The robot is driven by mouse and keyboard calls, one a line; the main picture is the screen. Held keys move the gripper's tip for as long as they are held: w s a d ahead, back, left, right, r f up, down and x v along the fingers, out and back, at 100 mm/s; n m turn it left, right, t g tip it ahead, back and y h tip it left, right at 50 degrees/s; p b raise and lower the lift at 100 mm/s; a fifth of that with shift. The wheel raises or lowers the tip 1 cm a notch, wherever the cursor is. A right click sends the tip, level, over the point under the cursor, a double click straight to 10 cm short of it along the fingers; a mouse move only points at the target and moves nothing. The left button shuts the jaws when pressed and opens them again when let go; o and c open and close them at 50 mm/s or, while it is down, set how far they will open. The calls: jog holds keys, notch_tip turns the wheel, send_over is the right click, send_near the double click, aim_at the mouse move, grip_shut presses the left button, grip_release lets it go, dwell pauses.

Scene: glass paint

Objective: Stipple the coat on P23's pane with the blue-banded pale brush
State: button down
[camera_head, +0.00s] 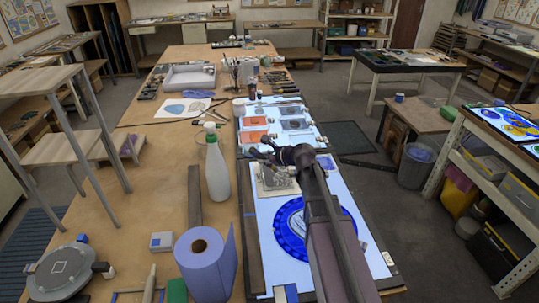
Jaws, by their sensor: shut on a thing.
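My gripper (268,160) is small and dark at the end of my arm, over the middle of the lit table. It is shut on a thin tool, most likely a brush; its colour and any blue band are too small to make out. A pane on a pale board (268,188) lies just below my gripper, partly hidden by it. I cannot tell whether the tool touches it. No label P23 is readable. Beyond it, orange panes (254,137) and greyish panes (294,124) lie on the lit table (262,208).
A white spray bottle (216,172) and a blue paper roll (206,262) stand left of the lit table. A blue round pane (290,228) lies nearer, partly under my arm. A pot of tools (241,72) stands farther back.

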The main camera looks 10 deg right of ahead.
jog(key=shift+s+a, duration=0.4)
jog(key=shift+s, duration=0.45)
jog(key=shift+f+b, duration=0.8)
jog(key=shift+f+b, duration=0.3)
dwell(1.4)
jog(key=shift+r, duration=0.15)
jog(key=shift+r+p, duration=1)
jog(key=shift+p, duration=0.15)
jog(key=w, duration=0.7)
dwell(0.3)
